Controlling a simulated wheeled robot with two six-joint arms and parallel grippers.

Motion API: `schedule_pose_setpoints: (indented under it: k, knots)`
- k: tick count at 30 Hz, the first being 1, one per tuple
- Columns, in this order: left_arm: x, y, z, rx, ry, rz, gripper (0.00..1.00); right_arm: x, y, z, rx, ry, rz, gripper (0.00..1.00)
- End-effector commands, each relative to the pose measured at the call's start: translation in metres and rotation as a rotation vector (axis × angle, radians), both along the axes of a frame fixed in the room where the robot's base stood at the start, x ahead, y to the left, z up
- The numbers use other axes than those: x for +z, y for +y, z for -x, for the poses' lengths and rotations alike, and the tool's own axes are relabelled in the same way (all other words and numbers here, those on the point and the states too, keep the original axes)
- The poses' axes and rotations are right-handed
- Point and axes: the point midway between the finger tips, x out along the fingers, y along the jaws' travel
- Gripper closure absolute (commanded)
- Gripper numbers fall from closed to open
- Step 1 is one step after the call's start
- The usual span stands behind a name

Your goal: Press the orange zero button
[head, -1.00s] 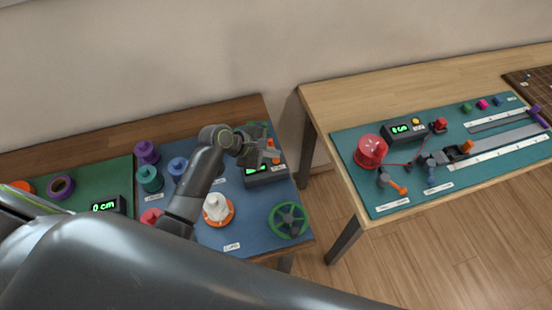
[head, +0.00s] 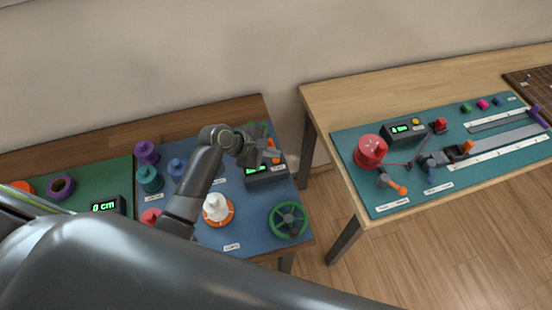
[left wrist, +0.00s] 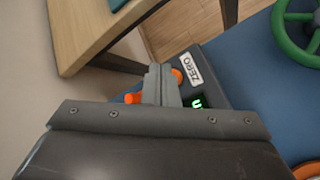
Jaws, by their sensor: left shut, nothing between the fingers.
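The orange zero button (left wrist: 177,75) shows in the left wrist view beside the white ZERO label (left wrist: 190,69). It sits on a dark display box (head: 266,179) at the back right of the blue mat. My left gripper (left wrist: 163,84) is shut and empty, its fingertips right at the button and covering part of it. I cannot tell whether they touch it. In the head view the left gripper (head: 266,154) hangs over the box and hides part of it. The green reading (left wrist: 196,103) is partly hidden. My right gripper is not in view.
A second orange part (left wrist: 132,98) shows on the other side of the fingers. A green handwheel (head: 288,220) and a white spool (head: 217,208) stand nearer on the blue mat. A separate table with a teal mat (head: 376,203) stands to the right, across a gap.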

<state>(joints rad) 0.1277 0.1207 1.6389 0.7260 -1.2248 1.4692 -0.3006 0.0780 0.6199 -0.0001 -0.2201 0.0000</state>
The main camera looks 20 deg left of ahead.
Motion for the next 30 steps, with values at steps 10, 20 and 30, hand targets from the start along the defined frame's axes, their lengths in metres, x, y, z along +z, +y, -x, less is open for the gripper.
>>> schedule_pose_setpoints:
  k: [10,20,30]
  knots:
    - [-0.0013,0.0,0.0001,0.001,0.001,0.0,1.0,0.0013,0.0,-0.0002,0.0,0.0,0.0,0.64]
    - [-0.0085,-0.0002,0.0002,0.0,0.0,0.0,1.0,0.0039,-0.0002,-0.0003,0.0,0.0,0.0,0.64]
    - [-0.0093,-0.0001,0.0002,0.0,0.0,0.0,1.0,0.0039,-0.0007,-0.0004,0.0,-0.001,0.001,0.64]
